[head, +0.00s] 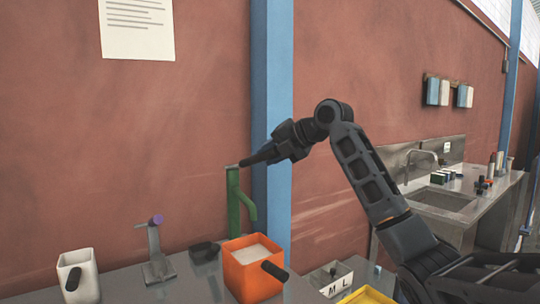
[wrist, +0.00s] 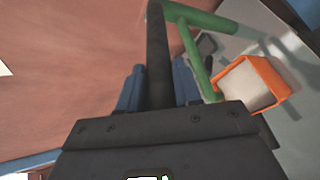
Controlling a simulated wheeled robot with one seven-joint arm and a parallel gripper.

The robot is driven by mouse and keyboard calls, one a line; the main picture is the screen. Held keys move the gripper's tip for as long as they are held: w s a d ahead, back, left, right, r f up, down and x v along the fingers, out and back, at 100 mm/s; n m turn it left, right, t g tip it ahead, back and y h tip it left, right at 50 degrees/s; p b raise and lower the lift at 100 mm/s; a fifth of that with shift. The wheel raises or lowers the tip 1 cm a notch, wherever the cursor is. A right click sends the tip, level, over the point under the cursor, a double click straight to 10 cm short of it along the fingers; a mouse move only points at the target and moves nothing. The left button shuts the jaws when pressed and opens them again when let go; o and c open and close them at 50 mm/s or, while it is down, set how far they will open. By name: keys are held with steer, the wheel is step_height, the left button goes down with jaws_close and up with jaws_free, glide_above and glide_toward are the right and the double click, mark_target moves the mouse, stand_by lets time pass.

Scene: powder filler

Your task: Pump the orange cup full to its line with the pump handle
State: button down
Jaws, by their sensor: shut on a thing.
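The green pump (head: 233,203) stands on the metal counter, its spout pointing down on the right side. My gripper (head: 272,154) is shut on its dark pump handle (head: 246,162), which sticks out to the right at the top. In the wrist view the handle (wrist: 157,45) runs between the two blue fingers of my gripper (wrist: 158,88). The square orange cup (head: 238,278) stands below the spout, with a dark grip on its front right. White powder lies in it, high up near the rim. The cup also shows in the wrist view (wrist: 281,84). I cannot make out its line.
A white cup (head: 85,280), a grey stand with a purple top (head: 155,250) and a small black bowl (head: 205,251) stand left of the pump. A lettered bin (head: 330,279) and a yellow tray (head: 367,296) lie right. A blue post (head: 272,100) rises behind.

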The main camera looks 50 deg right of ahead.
steer(key=shift+r, duration=0.3)
steer(key=c, duration=1.2)
jaws_free()
steer(key=o, duration=0.4)
steer(key=shift+f, duration=0.1)
steer(key=shift+c, duration=0.2)
steer(key=b+v, duration=0.1)
steer(key=v, duration=0.6)
steer(key=shift+s+r+b, duration=0.25)
steer(key=shift+s+b, duration=0.05)
steer(key=shift+b, duration=0.1)
